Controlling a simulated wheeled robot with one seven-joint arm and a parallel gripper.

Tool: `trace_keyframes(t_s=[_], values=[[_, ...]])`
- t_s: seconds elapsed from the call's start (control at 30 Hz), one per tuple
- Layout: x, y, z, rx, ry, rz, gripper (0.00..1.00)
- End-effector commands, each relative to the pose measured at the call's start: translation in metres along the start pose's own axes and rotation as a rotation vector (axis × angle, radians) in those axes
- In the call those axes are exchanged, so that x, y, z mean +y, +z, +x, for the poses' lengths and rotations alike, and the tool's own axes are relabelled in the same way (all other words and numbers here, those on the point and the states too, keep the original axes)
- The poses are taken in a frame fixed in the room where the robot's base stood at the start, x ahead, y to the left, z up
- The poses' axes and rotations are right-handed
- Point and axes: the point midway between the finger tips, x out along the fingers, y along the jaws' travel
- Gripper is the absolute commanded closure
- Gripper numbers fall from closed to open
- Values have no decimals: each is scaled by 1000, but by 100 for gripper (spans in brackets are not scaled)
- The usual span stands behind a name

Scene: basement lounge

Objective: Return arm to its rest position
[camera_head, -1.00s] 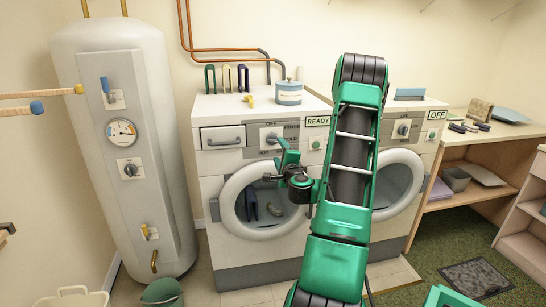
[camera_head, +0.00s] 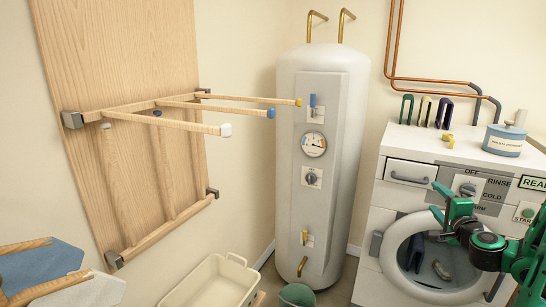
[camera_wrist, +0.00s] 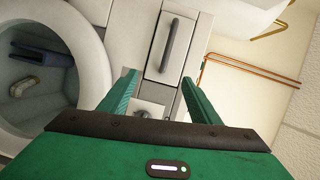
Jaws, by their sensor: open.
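The round door opening (camera_wrist: 40,60) is at the left of the wrist view, with a dark blue item (camera_wrist: 42,53) and a small pale item (camera_wrist: 24,86) inside. Most of my arm is cut off by the right edge of the head view.
A white boiler (camera_head: 325,150) stands left of the machine. A wooden wall rack (camera_head: 150,105) has arms sticking out toward it. A cream basket (camera_head: 210,285) and a green bucket (camera_head: 297,295) are on the floor. A powder tub (camera_head: 504,140) stands on the machine.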

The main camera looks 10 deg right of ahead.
Motion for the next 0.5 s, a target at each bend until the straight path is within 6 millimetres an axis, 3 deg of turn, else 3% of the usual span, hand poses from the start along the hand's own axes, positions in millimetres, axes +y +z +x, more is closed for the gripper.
trace_keyframes(t_s=[0.03, 0.2, 0.33, 0.5], values=[[-8, 34, -1, -95, 21, -94, 43], [2, 116, -23, -372, 143, -377, 43], [18, 154, -55, -545, 259, -574, 43], [38, 171, -110, -721, 438, -788, 43]])
